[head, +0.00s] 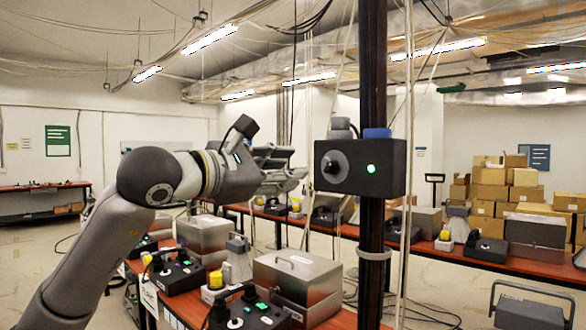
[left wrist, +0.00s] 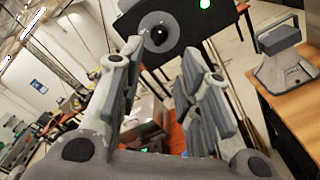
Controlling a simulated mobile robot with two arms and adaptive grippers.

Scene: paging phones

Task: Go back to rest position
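A dark box (head: 390,168) with a round black knob (head: 335,167) and a lit green light is fixed to a dark upright post (head: 372,90). My left gripper (head: 297,174) is raised just left of the box, pointing toward its knob side. In the left wrist view my left gripper (left wrist: 162,62) has its fingers spread apart with nothing between them. The box (left wrist: 187,22) and its knob (left wrist: 158,33) lie beyond the fingertips; I cannot tell the exact gap. My right gripper is not in view.
An orange-topped bench (head: 340,320) below holds metal cases (head: 297,278), dark control boxes (head: 180,276) and grey handset units (head: 238,258). Hanging cables and the post stand close to my left gripper. Stacked cartons (head: 500,185) are at the back right.

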